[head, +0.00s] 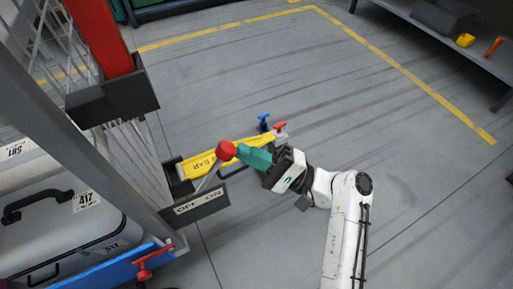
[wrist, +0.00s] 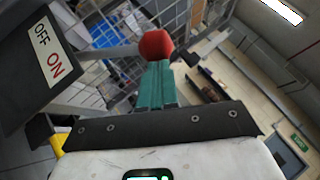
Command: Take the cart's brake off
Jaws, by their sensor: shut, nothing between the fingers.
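The brake lever is a grey rod topped by a red ball knob (head: 226,150), which also shows in the wrist view (wrist: 156,44). The rod rises from beside a dark plate (head: 201,204) on the cart's end, marked ON and OFF; the plate shows at the left in the wrist view (wrist: 40,50). In the head view the knob lies nearer the ON end. My gripper (head: 244,154) has teal fingers, shut with nothing between them. The fingertips (wrist: 155,68) are right at the knob, touching or nearly touching it. The cart (head: 120,200) stands at the left.
A yellow bar (head: 205,161) with red and blue handles (head: 263,120) lies just behind my gripper. Grey cases (head: 55,215) sit on the cart. A grey table (head: 440,35) stands at the upper right. The floor between is clear.

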